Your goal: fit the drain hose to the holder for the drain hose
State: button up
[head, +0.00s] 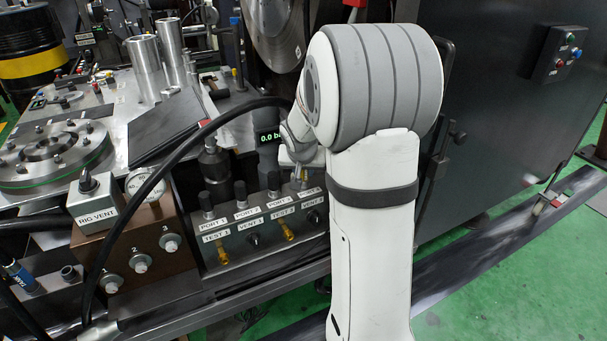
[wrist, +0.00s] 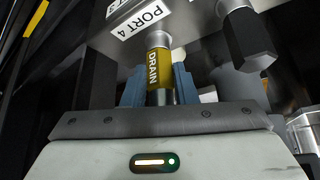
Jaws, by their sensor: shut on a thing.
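The drain hose end (wrist: 160,65), with a yellow band marked DRAIN, is between the two blue-grey fingers of my gripper (wrist: 158,84) in the wrist view. My gripper is shut on it. The far end of the hose end meets a silver round fitting beside the PORT 4 label (wrist: 141,20); I cannot tell whether it is joined or only close. A black hose (head: 200,130) arcs from behind my arm to the lower left. I cannot make out the holder for the drain hose.
The port block (head: 262,222) has several knobs and brass fittings. Left of it are a brown valve block (head: 140,245), a gauge (head: 146,184) and a RIG VENT box (head: 93,203). A dark fitting (wrist: 247,40) hangs right of my gripper.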

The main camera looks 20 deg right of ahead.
jog(key=shift+s+d+f, duration=0.1)
jog(key=shift+f, duration=0.4)
jog(key=shift+c, duration=1.2)
jog(key=shift+w+d+r+p, duration=0.1)
jog(key=shift+w+r+p, duration=0.15)
jog(key=shift+r+p, duration=0.6)
jog(key=shift+w+r, duration=0.3)
jog(key=shift+r, duration=0.2)
grip_shut()
jog(key=shift+s+r+p, duration=0.15)
jog(key=shift+r+p, duration=0.9)
jog(key=shift+r, duration=0.15)
jog(key=shift+r+p, duration=0.3)
jog(key=shift+r, duration=0.2)
